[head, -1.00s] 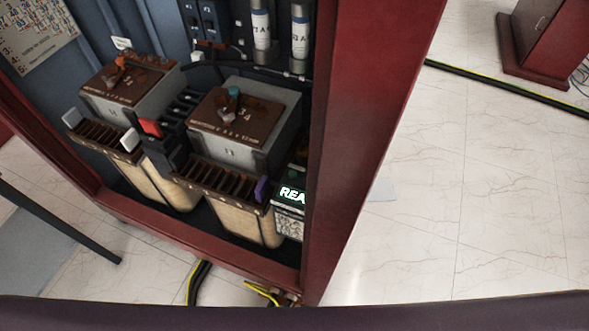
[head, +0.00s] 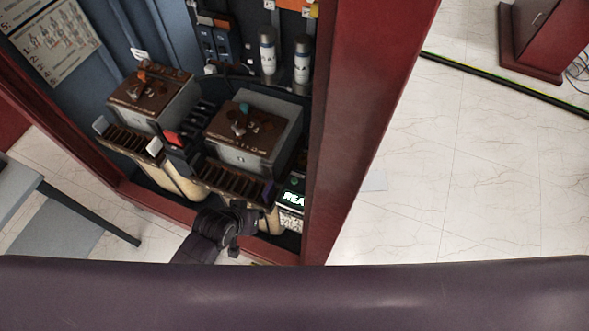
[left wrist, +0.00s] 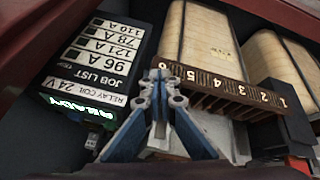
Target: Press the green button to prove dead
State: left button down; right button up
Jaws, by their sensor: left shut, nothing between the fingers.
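My left gripper (head: 240,217) is in front of the cabinet's lower front, below the right transformer (head: 255,135). In the left wrist view its blue fingers (left wrist: 158,78) are shut and empty, between a black box and a numbered terminal strip (left wrist: 225,85). The black box (left wrist: 92,62) has a job list label and glowing green letters, upside down in that view. My right gripper is not in view.
The left transformer (head: 150,98) stands beside the right one, with a red block (head: 173,138) between them. The cabinet's red frame (head: 350,130) borders the box closely.

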pick_arm(q)
jog(key=w+d+r+h+p, duration=0.1)
jog(key=w+d+r+p, duration=0.25)
jog(key=r, duration=0.75)
notch_tip(320, 180, up, 5)
jog(key=n+t+h, duration=0.2)
send_over(292, 182)
jog(key=shift+p, duration=0.45)
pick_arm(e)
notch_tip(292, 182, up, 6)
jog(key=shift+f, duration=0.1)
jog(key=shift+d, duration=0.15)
pick_arm(q)
notch_tip(292, 182, down, 7)
jog(key=b, duration=0.8)
jog(key=shift+f, duration=0.75)
jog(key=shift+f+b, duration=0.15)
jog(key=shift+b, duration=0.15)
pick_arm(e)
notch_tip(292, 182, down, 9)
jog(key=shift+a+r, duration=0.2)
